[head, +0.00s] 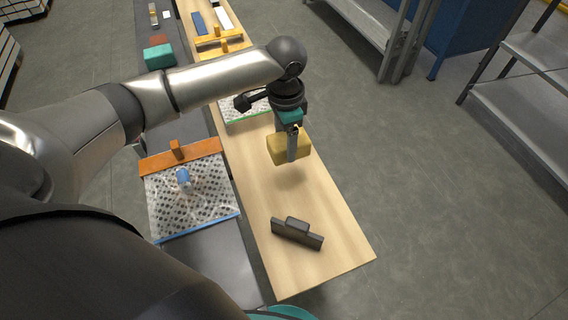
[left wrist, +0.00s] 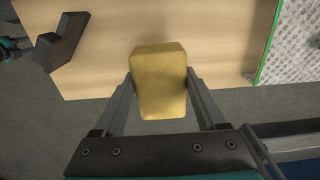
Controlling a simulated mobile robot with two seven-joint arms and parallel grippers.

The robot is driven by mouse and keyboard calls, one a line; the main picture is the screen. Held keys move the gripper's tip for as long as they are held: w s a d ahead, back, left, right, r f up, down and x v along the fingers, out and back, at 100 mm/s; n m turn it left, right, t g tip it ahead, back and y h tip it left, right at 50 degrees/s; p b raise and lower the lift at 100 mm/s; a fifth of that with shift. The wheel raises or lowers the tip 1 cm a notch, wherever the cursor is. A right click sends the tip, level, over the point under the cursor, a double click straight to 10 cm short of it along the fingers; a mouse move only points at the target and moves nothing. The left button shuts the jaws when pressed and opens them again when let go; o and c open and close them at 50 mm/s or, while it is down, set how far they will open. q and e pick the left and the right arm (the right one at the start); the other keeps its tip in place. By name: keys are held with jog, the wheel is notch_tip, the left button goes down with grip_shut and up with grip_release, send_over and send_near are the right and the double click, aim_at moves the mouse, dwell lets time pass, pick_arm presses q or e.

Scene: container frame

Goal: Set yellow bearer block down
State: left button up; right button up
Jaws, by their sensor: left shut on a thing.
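The yellow bearer block (head: 283,148) is in my left gripper (head: 292,158), above the light wooden board (head: 318,222). A soft shadow shows on the board below it in the head view. In the left wrist view the yellow block (left wrist: 159,82) sits between the two fingers of my left gripper (left wrist: 159,88), which are shut on its sides. Part of the block is hidden behind a finger in the head view.
A dark grey block with a raised middle (head: 297,233) lies near the board's front end. A patterned sheet (head: 192,197) with a small blue item and an orange bar (head: 180,156) is left of the board. The board's middle stretch is clear.

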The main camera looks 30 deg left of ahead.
pick_arm(q)
notch_tip(320, 180, down, 10)
jog(key=shift+r+b, duration=0.1)
jog(key=shift+b, duration=0.95)
jog(key=shift+f, duration=0.25)
jog(key=o, duration=1.3)
jog(key=shift+c, duration=0.2)
jog(key=shift+r, duration=0.1)
notch_tip(320, 180, up, 12)
jog(key=p, duration=0.3)
jog(key=shift+r, duration=0.1)
